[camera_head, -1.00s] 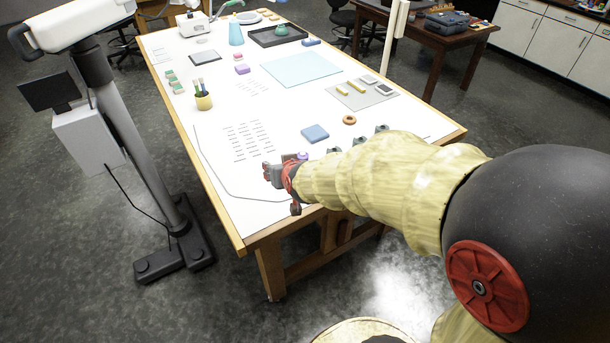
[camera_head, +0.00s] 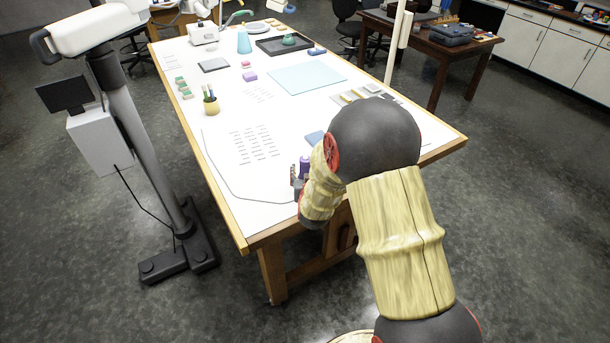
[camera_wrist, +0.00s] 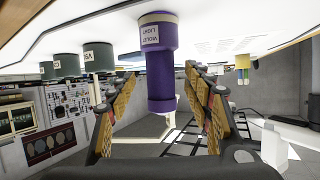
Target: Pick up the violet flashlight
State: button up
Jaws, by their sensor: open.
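The violet flashlight (camera_wrist: 160,75) stands on the white table, which shows upside down in my wrist view. Its pale label reads "VIOLET LIGHT". In the head view the flashlight (camera_head: 305,164) is a small violet shape near the front edge, partly hidden by my arm. My gripper (camera_wrist: 158,88) is open, with one finger on each side of the flashlight in the wrist view. Gaps show between the flashlight and both fingers. How deep it sits between them is hard to tell. In the head view my gripper (camera_head: 297,182) is mostly hidden by my arm.
Grey-green labelled cylinders (camera_wrist: 97,60) stand in a row left of the flashlight in the wrist view. A yellow cup with pens (camera_head: 210,103) stands farther back. The table's left front area is mostly clear.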

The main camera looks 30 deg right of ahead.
aim_at(306, 171)
jog(key=shift+x, duration=1.5)
jog(key=shift+c, duration=1.2)
grip_shut()
